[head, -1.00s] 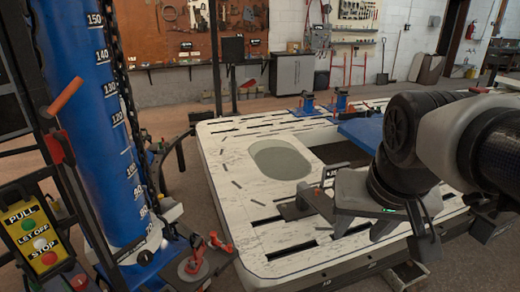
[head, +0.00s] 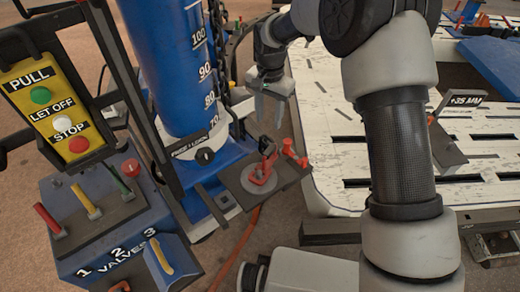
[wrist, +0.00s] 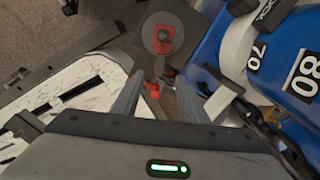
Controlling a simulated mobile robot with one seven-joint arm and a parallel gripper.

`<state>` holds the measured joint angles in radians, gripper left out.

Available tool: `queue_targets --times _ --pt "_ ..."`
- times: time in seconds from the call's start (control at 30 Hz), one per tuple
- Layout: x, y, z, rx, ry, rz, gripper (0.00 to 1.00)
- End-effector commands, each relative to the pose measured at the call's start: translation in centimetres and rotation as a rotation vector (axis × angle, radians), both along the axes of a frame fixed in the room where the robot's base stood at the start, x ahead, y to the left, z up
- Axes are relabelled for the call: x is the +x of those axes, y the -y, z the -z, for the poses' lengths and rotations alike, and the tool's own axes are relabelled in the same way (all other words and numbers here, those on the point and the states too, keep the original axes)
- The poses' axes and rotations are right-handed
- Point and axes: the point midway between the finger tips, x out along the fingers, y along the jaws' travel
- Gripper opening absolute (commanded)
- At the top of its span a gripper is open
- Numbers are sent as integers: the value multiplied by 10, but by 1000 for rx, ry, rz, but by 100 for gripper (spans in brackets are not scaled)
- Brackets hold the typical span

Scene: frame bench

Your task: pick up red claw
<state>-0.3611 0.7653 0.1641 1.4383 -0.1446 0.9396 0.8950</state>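The red claw (head: 262,172) sits on a round grey disc (head: 247,186) on a dark plate beside the blue column, in the head view. The wrist view shows the red claw (wrist: 163,40) on the disc at the top centre, beyond my fingertips. My gripper (head: 268,112) points down, above and behind the claw in the head view. In the wrist view my gripper (wrist: 157,92) has its two grey fingers apart, with nothing held between them. The claw is not touched by the fingers.
Small red posts (head: 290,152) stand on the plate close to the claw. The blue column (head: 172,65) rises to the left. A control panel (head: 52,108) and valve box (head: 115,215) stand further left. The white slotted bench (head: 330,165) lies to the right.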

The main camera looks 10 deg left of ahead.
Motion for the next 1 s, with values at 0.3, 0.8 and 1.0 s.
queue_targets --times 0.3,0.8,1.0 --pt "-1 -6 55 -3 -15 10 40" --pt "0 -5 135 -2 -10 10 40" --pt "-1 -3 148 -2 -12 10 40"
